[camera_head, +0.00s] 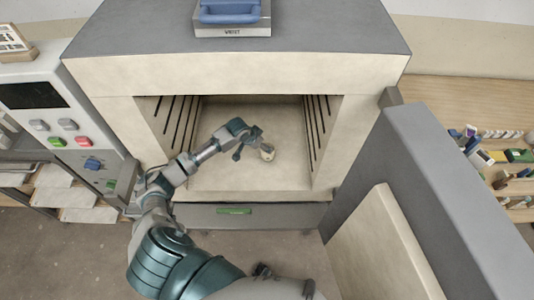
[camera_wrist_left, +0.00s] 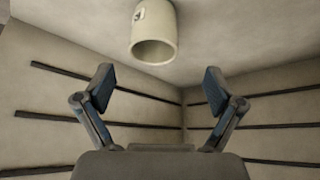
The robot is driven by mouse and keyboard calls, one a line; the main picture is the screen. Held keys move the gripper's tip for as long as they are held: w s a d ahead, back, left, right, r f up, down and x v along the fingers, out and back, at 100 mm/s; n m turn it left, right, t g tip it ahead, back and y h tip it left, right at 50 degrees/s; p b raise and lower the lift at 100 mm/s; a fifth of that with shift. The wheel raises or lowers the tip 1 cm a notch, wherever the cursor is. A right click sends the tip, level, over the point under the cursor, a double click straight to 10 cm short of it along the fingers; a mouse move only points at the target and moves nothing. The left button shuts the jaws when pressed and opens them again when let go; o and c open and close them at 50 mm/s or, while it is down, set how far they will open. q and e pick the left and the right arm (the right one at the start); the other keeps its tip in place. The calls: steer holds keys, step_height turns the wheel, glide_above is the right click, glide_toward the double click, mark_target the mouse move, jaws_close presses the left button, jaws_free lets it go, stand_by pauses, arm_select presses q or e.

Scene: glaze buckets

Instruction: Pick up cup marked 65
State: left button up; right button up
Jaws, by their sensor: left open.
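A small cream cup (camera_head: 267,152) stands on the kiln floor, a little right of the middle. In the left wrist view the cup (camera_wrist_left: 154,34) appears near the top, mouth toward the lower edge, with a small dark mark on its side that is too small to read. My left gripper (camera_head: 249,143) reaches into the kiln beside the cup, on its left. In the left wrist view its two fingers (camera_wrist_left: 157,88) are spread wide with nothing between them, and the cup is beyond the tips. My right gripper does not show clearly in the head view.
The kiln chamber (camera_head: 215,178) is open, with slotted side walls close around my arm. Its thick door (camera_head: 395,240) stands open at the right. A control panel (camera_head: 65,125) is at the left. A blue-handled block (camera_head: 231,18) sits on the kiln top.

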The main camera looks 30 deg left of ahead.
arm_select(q)
steer(key=shift+x, duration=0.9)
steer(key=shift+w+d+f, duration=0.1)
steer(key=shift+d+f, duration=0.05)
steer(key=shift+d, duration=0.25)
steer(key=x, duration=0.4)
steer(key=shift+d+f+b, duration=0.15)
steer(key=shift+f+b, duration=0.15)
steer(key=shift+f, duration=0.2)
steer(key=shift+a, duration=0.3)
steer(key=shift+d, duration=0.15)
steer(key=c, duration=1.4)
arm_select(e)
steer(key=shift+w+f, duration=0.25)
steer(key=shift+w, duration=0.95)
